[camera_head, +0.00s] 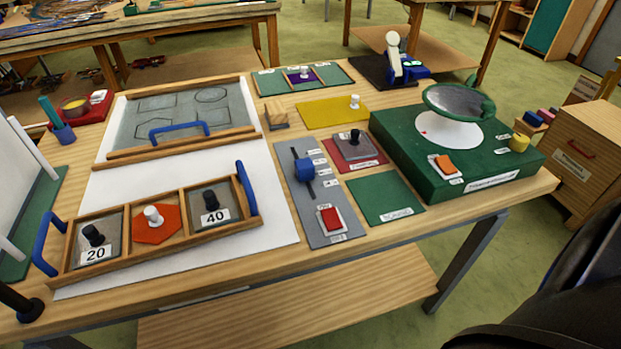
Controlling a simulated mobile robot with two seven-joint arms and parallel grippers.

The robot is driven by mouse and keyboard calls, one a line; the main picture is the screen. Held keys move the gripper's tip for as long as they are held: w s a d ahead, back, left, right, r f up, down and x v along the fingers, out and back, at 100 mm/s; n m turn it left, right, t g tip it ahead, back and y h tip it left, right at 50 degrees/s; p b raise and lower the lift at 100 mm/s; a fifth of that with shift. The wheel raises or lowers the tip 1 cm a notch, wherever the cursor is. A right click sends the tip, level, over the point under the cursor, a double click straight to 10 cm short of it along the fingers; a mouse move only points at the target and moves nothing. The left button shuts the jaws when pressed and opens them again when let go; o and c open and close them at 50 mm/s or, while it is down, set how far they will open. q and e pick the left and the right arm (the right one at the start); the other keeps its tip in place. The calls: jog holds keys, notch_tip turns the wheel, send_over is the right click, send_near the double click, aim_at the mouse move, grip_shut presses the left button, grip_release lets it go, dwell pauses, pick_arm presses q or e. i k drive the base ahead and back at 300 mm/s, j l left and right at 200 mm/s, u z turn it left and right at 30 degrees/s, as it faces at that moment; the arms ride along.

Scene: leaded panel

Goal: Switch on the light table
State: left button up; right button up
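A white flat panel (190,189), which looks like the light table, lies on the wooden bench at left centre. A grey control strip (311,203) runs along its right side. The strip carries a red rocker switch (331,218) in a white frame near its front end and a blue slider or lever (304,170) farther back. Small labels there are too small to read. I cannot tell whether the panel is lit or which way the rocker is tipped. Neither of my grippers shows in the head view.
A wooden tray (155,264) with blue handles and weights marked 20 and 40 lies across the panel's front. A framed grey board (188,109) covers its back. A green box (462,178) with an orange switch (446,164) and round mirror stands right. A green plate (385,199) lies beside the strip.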

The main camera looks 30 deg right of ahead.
aim_at(331, 220)
jog(key=z, duration=1.2)
